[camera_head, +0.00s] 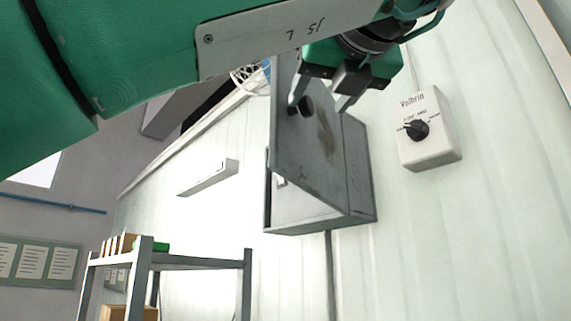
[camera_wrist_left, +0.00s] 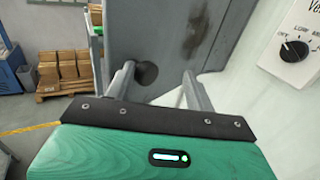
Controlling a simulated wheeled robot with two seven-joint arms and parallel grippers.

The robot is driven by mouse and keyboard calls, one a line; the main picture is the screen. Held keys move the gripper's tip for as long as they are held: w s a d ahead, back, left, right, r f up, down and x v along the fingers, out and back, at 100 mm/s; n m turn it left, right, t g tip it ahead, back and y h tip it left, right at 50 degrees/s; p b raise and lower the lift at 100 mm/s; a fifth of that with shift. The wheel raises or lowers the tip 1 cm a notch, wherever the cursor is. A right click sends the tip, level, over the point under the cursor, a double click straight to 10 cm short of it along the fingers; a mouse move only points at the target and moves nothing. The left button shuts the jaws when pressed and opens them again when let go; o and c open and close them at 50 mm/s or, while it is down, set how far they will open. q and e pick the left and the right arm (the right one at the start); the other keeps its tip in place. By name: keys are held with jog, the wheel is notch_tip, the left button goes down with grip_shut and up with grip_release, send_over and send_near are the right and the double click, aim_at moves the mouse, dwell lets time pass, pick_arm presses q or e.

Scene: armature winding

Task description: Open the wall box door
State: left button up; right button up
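The grey metal wall box (camera_head: 360,170) is fixed to the pale ribbed wall. Its door (camera_head: 308,150) stands partly open, its lower edge clear of the box frame, with a pale gap below and left of it. A dark round knob (camera_head: 306,106) is on the door; it also shows in the wrist view (camera_wrist_left: 147,73). My left gripper (camera_head: 321,103) is in front of the door with its fingers apart. The knob lies between them, close to the left finger in the wrist view; I cannot tell whether they touch. My right gripper is not in view.
A white control box with a black dial (camera_head: 430,130) is on the wall right of the wall box. A metal shelf (camera_head: 200,262) stands lower left, and a white wall fixture (camera_head: 208,178) is left of the box. A pallet of cartons (camera_wrist_left: 65,72) is on the floor.

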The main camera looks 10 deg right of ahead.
pick_arm(q)
jog(key=shift+w+d+f, duration=0.1)
jog(key=shift+f, duration=0.1)
jog(key=s+b, duration=0.3)
jog(key=s, duration=1.1)
jog(key=shift+b, duration=0.35)
jog(key=shift+r, duration=0.15)
